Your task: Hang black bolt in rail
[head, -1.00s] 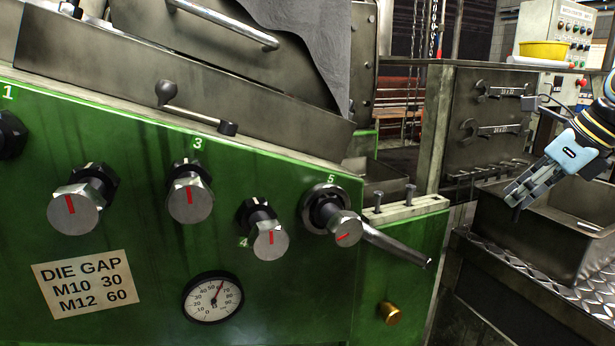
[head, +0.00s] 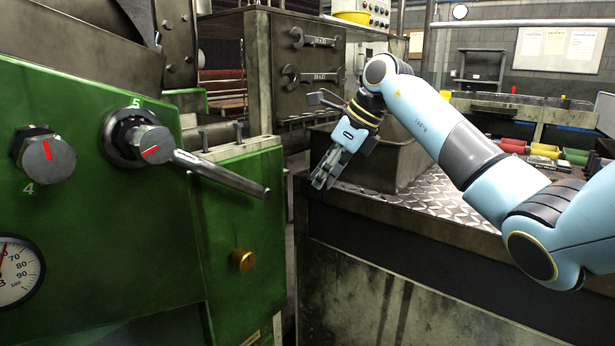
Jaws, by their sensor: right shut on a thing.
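My right gripper (head: 322,180) points down and left in front of the grey metal bin. Its fingers are shut on a small dark thing, apparently the black bolt, mostly hidden between the fingertips. The pale rail (head: 249,146) sits on top of the green machine's right end, left of my gripper and apart from it. Two dark bolts, a left one (head: 203,139) and a right one (head: 238,131), stand upright at the rail with their heads up. My left gripper is not in view.
A long grey lever (head: 225,176) sticks out from the green machine in front of the rail. The metal bin (head: 405,160) stands on a tread-plate bench (head: 450,200). Wrenches (head: 313,76) hang on a panel behind. A gap separates machine and bench.

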